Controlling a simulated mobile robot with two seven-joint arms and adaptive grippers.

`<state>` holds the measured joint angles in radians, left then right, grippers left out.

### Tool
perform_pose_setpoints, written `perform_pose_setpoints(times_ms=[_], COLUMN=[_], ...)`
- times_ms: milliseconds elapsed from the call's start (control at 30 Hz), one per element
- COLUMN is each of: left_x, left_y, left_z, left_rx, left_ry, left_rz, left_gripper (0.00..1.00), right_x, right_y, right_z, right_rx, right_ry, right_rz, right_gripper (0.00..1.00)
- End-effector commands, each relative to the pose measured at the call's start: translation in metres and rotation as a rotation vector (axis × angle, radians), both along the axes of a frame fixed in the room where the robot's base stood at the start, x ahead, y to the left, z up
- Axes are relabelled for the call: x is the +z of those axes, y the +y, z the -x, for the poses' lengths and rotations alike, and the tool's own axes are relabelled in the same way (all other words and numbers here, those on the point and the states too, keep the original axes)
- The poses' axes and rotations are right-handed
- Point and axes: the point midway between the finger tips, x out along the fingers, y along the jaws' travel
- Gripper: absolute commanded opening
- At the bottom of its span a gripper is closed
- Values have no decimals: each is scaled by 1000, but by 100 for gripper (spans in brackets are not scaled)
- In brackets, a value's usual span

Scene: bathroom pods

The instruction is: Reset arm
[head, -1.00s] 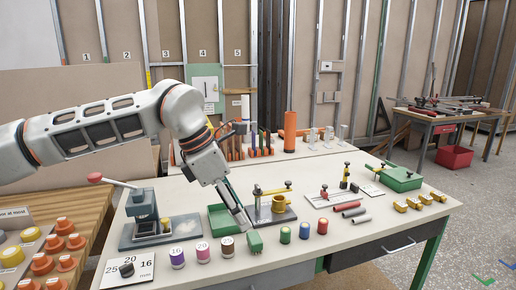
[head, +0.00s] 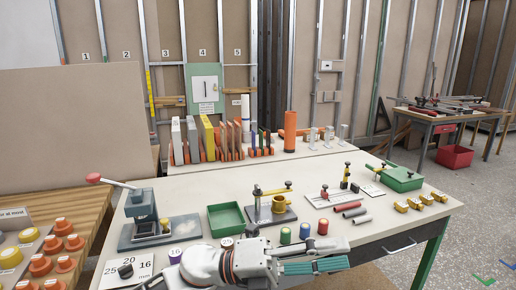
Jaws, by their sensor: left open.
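My left gripper (head: 338,263) is low in the head view, at the front edge of the workbench (head: 385,222). Its green ribbed fingers point right and look empty; the gap between them is hard to see from this side. The wrist and forearm come in from the bottom edge and cover part of the bench front. My right gripper is not in view.
On the bench are a lever press (head: 143,215), a green tray (head: 226,219), a brass clamp fixture (head: 279,204), coloured spools (head: 285,235), and a green box (head: 402,178). Orange-capped parts (head: 40,265) stand at left.

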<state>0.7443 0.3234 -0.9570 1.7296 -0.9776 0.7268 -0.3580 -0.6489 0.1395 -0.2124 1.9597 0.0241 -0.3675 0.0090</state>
Motion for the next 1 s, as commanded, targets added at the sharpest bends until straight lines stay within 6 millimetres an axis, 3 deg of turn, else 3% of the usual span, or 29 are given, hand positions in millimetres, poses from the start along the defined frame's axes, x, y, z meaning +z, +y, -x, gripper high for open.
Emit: perform_pose_setpoints(times_ms=[167, 267, 367, 567, 767, 900, 1000], left_x=[-17, -39, -71, -162, -274, -348, -392], left_y=[27, 50, 77, 143, 214, 259, 288], left_z=[-30, -48, -64, -77, -48, -5, 32], left_rx=[160, 259, 363, 584, 818, 975, 1078], left_ry=[324, 505, 691, 1065, 1429, 1655, 1794], left_rz=[180, 264, 338, 457, 541, 575, 590], left_gripper=[43, 43, 43, 43, 43, 43, 43], right_x=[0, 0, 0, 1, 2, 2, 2], right_y=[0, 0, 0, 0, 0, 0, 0], right_z=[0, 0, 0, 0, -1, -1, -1], right_rx=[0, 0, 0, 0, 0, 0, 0], right_ry=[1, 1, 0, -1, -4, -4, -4], right_rz=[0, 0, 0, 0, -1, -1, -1], right_gripper=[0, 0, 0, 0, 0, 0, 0])
